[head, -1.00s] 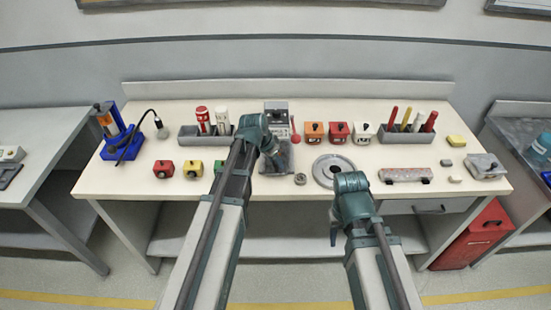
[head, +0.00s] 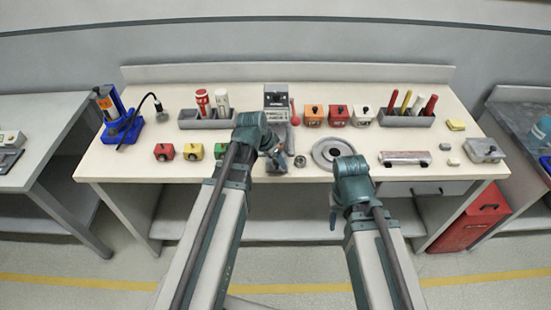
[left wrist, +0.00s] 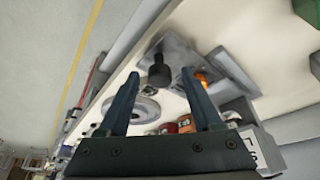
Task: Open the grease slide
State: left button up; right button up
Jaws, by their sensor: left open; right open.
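A grey station with a labelled upright block (head: 277,97) and a flat grey plate stands at the middle of the bench. In the left wrist view a black knob (left wrist: 160,72) rises from the grey plate (left wrist: 183,52). I take this plate to be the grease slide, but no readable label confirms it. My left gripper (head: 276,156) is open at the station's front. In the left wrist view its fingers (left wrist: 160,88) stand either side of the knob; contact cannot be told. My right gripper (head: 333,221) is open and empty in front of the bench edge.
A red lever (head: 294,113) stands beside the block. A small steel ring (head: 300,161) and a round grey disc (head: 332,153) lie right of my left gripper. A grey box (head: 485,150) is far right.

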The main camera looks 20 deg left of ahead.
pick_arm(q)
jog(key=shift+r, duration=0.15)
jog(key=p+v, duration=1.2)
jog(key=v, duration=0.1)
jog(key=shift+s+r+p, duration=0.15)
jog(key=shift+s+p, duration=0.1)
jog(key=shift+p, duration=0.1)
jog(key=s+d+f+n+g+y+b, duration=0.2)
jog(key=s+d+f+g+y+b, duration=0.1)
jog(key=s+d, duration=0.8)
jog(key=d+f+g, duration=0.1)
jog(key=d, duration=0.2)
jog(key=shift+s+f+y, duration=0.2)
jog(key=shift+s+y, duration=0.1)
jog(key=shift+s, duration=0.1)
